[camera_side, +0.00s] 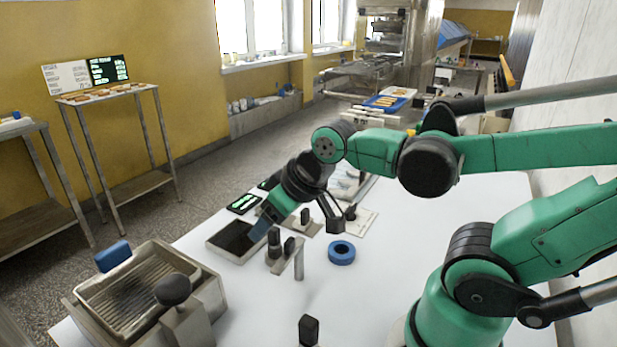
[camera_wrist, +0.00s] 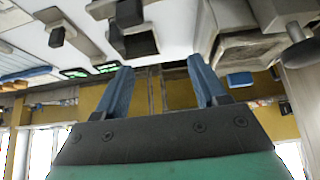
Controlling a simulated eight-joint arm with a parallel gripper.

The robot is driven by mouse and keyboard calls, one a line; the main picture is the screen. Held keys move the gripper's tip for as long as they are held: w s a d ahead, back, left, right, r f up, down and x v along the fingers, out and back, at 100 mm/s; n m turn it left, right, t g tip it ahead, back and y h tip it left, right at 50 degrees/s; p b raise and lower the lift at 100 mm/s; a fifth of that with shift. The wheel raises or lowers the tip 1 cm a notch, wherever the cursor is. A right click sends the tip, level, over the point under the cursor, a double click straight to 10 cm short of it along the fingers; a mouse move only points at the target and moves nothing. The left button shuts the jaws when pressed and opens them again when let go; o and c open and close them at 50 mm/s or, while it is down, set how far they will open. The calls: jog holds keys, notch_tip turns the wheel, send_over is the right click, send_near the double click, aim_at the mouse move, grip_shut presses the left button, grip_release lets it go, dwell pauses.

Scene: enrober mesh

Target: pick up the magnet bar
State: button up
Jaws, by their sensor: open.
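My gripper (camera_side: 257,230) has blue fingers, spread apart with nothing between them. In the side view its tips are over or beside an open metal box with a dark inside (camera_side: 214,243); I cannot tell their height. The spread fingers also show in the wrist view (camera_wrist: 160,73). A silver bar (camera_side: 299,263) stands just right of the gripper, beside black-knobbed metal fixtures (camera_side: 274,243). It may be the magnet bar, but I cannot be sure.
A blue ring (camera_side: 341,253) lies right of the fixtures. Another black knob (camera_side: 308,328) is at the front. The white table (camera_side: 400,225) is clear around the ring.

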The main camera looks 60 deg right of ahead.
aim_at(275, 228)
jog(key=w+d+f, duration=0.1)
jog(key=d, duration=0.1)
jog(key=w+d+f+g, duration=0.1)
jog(key=f, duration=0.1)
jog(key=w+d+f+g, duration=0.1)
jog(key=d, duration=0.1)
jog(key=shift+w+d+f, duration=0.25)
jog(key=shift+d, duration=0.1)
jog(key=shift+w+d+f, duration=0.15)
jog(key=shift+d+f, duration=0.15)
jog(key=shift+f, duration=0.15)
jog(key=shift+x, duration=2.7)
grip_shut()
